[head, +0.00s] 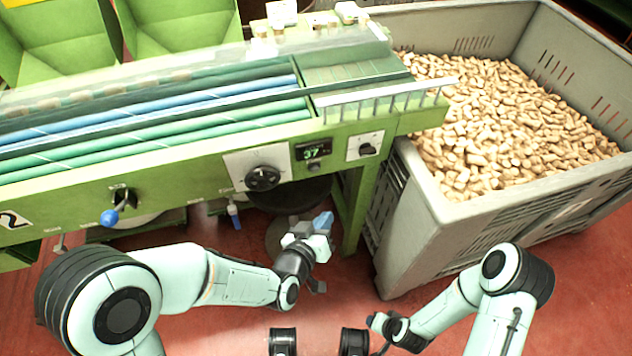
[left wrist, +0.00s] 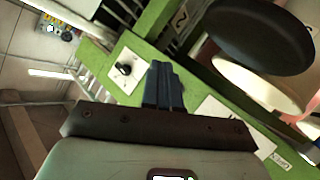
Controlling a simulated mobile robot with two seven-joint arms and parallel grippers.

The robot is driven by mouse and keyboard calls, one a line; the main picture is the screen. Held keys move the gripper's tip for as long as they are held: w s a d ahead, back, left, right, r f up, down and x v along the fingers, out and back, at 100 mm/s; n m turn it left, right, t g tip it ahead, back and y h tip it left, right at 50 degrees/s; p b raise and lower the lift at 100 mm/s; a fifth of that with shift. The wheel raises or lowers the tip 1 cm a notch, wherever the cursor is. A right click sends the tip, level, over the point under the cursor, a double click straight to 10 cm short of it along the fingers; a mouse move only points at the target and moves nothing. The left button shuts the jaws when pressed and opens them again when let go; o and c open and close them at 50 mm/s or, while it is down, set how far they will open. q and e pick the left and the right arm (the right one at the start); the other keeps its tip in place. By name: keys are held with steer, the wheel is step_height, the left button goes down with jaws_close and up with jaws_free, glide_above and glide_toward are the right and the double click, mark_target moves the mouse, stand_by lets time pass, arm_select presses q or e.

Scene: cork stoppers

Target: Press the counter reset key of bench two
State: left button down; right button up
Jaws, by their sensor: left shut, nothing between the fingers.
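A small dark key (head: 313,165) sits just under the digits. My left gripper (head: 322,222) is shut and empty, below and in front of the counter, apart from the panel. In the left wrist view its shut dark fingers (left wrist: 165,85) point at the green panel and hide the counter. My right gripper (head: 378,321) is low near the bottom edge; its fingers are too small to judge.
A large black dial (head: 262,178) is left of the counter, and a small black knob (head: 367,148) is right of it. A blue-tipped lever (head: 110,216) is farther left. A grey crate (head: 412,235) full of corks stands right of the bench.

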mark_target(315, 170)
arm_select(q)
steer(key=shift+w+d+r+t, duration=0.1)
steer(key=shift+d+r+t, duration=0.1)
steer(key=shift+r, duration=0.25)
steer(key=shift+w+d+r+t, duration=0.1)
steer(key=shift+d+r, duration=0.05)
steer(key=shift+r, duration=0.25)
arm_select(e)
steer(key=shift+w+d+f, duration=0.1)
steer(key=shift+w+f, duration=0.25)
arm_select(q)
steer(key=w+a+b, duration=0.2)
steer(key=w, duration=0.6)
steer(key=shift+w+a, duration=0.15)
steer(key=shift+a, duration=0.2)
arm_select(e)
steer(key=shift+g, duration=0.5)
steer(key=shift+s+d+f, duration=0.15)
steer(key=shift+s+f, duration=0.7)
steer(key=shift+f, duration=0.05)
steer(key=shift+s+d+f, duration=0.15)
steer(key=shift+s+f, duration=0.7)
arm_select(q)
steer(key=shift+f, duration=0.1)
